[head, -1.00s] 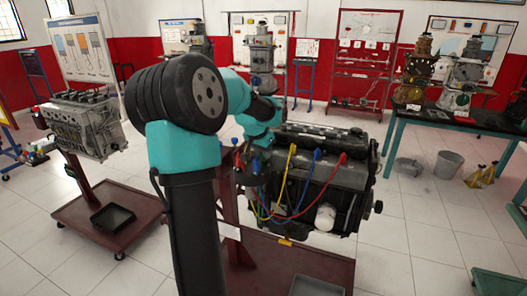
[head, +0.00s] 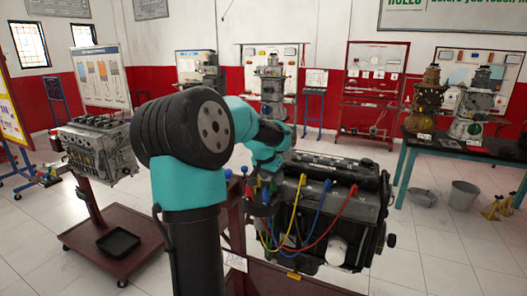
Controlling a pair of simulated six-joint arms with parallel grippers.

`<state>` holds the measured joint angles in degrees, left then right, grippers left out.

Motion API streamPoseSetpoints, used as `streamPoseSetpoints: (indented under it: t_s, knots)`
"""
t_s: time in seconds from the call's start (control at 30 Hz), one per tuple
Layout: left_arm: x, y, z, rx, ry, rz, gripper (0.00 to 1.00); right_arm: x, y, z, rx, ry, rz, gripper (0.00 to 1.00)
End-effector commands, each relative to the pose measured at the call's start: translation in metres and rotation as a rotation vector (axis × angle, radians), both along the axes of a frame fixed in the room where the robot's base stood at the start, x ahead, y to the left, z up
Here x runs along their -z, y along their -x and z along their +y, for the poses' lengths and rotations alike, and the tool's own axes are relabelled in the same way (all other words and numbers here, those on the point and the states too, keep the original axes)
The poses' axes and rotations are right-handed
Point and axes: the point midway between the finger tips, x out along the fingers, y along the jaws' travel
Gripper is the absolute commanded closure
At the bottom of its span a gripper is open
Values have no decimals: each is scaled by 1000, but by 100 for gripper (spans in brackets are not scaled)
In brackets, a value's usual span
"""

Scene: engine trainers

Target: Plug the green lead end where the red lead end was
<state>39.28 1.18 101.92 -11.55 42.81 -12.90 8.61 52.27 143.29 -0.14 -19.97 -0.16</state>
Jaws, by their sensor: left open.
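The dark engine (head: 345,215) stands on a red stand in the middle of the head view. Yellow (head: 302,180), blue (head: 327,185) and red (head: 353,189) lead ends stand in a row along its top, with their leads curving down to the left. A green lead (head: 272,190) shows in the bundle at the engine's left end, close to my left gripper. Its end is too small and crowded to make out. My left gripper (head: 263,186) points down at the engine's left end, left of the yellow end. It is open. My right gripper is out of view.
Small blue knobs (head: 245,170) show just left of my gripper. Another engine (head: 97,150) on a red wheeled stand is at the left. A green-framed bench (head: 460,150) with engine parts is at the right. A grey bucket (head: 462,195) stands on the tiled floor.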

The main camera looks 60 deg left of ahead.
Motion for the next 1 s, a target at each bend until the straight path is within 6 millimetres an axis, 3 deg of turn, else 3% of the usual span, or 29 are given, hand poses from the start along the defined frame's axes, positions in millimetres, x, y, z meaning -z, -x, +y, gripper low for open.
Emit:
streamPoseSetpoints:
  t_s: [0.6, 0.8, 1.0]
  knots:
    - [-110, 41, -18, 0, -3, -4, 47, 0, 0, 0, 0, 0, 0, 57]
    - [-132, 50, -22, 0, -2, -1, 47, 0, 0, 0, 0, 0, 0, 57]
    - [-137, 52, -23, 0, 0, -1, 47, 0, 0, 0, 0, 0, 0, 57]
